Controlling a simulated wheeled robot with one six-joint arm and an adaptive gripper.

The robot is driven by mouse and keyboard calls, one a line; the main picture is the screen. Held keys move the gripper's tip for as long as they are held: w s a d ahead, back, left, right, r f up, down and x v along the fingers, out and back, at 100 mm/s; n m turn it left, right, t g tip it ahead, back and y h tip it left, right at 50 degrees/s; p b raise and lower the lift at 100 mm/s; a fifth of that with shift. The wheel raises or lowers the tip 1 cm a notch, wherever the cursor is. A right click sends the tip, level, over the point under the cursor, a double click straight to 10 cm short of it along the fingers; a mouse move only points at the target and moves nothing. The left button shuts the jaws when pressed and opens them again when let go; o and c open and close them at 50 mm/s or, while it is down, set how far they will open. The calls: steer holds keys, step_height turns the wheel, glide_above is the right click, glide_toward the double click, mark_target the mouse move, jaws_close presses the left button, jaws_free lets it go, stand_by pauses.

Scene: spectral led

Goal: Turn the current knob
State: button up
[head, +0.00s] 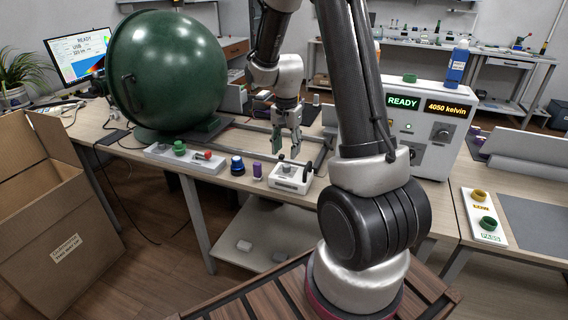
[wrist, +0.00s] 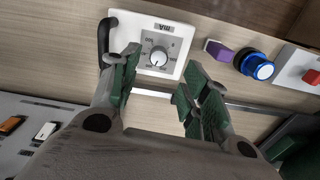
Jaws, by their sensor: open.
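The current knob (wrist: 158,57) is a small grey round knob with a white pointer and a printed scale. It sits on a white box (wrist: 148,30) marked mA, seen upside down in the wrist view. In the head view, this white box (head: 290,181) stands near the table's front edge, with a black lever beside it. My gripper (head: 286,146) is open and empty above the box, fingers pointing down. In the wrist view, the green-padded fingers of my gripper (wrist: 158,72) are spread to either side of the knob, apparently short of it. Contact is not visible.
A purple block (head: 257,169) and a blue-topped round button (head: 237,166) stand left of the box. A white strip (head: 186,158) with green and red parts lies farther left. A big green sphere (head: 168,70) stands behind. A READY display unit (head: 430,125) stands right.

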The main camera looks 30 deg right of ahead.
mark_target(287, 165)
step_height(287, 165, down, 6)
steer(key=shift+d+f, duration=0.1)
jaws_close()
stand_by(0.4)
